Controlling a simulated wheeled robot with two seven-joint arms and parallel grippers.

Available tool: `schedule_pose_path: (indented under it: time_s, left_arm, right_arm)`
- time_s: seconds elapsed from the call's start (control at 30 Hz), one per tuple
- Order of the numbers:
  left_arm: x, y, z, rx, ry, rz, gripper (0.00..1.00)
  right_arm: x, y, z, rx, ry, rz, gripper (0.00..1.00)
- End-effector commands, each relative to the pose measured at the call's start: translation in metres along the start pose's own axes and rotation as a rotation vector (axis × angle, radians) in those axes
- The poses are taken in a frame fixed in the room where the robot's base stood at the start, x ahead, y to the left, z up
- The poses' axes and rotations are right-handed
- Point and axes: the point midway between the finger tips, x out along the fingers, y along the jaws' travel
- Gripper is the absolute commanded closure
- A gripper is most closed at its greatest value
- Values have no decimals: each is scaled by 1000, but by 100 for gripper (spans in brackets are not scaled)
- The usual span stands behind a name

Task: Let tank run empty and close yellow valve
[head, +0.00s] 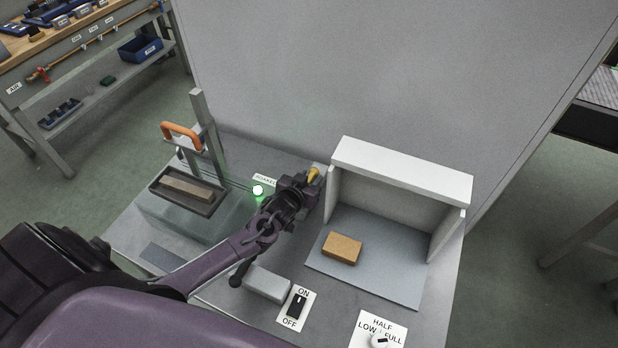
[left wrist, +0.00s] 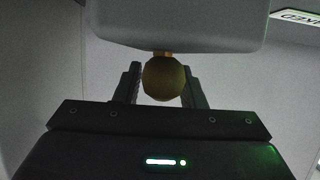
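The yellow valve (head: 314,174) shows as a small yellow piece left of the white frame. In the left wrist view its round knob (left wrist: 164,80) sits under a pale, rounded body. My left gripper (head: 300,184) is at the valve, with its two fingers on either side of the knob. I cannot tell whether the fingers press on it. A clear, box-like tank (head: 168,222) stands at the left, under a dark tray holding a brick; its water level cannot be read. A green light (head: 258,190) glows beside my left wrist. My right gripper is not in view.
A brown brick (head: 342,248) lies on a grey mat (head: 385,285) before the white frame (head: 400,170). An orange handle (head: 181,135) rises behind the tray (head: 157,192). An ON/OFF switch (head: 297,306) and a LOW/HALF/FULL dial (head: 380,341) are at the front.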

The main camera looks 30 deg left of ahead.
Motion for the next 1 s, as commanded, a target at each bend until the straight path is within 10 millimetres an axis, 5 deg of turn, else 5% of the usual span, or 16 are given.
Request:
schedule_pose_path:
  time_s: [0.2, 0.47, 1.0]
  left_arm:
    - [0, 0, 0, 0, 0, 0, 65]
    - [0, 0, 0, 0, -1, 0, 99]
    - [0, 0, 1, 61, -1, 146, 100]
  right_arm:
    - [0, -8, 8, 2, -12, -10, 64]
    - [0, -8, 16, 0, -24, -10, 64]
    - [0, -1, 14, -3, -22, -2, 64]
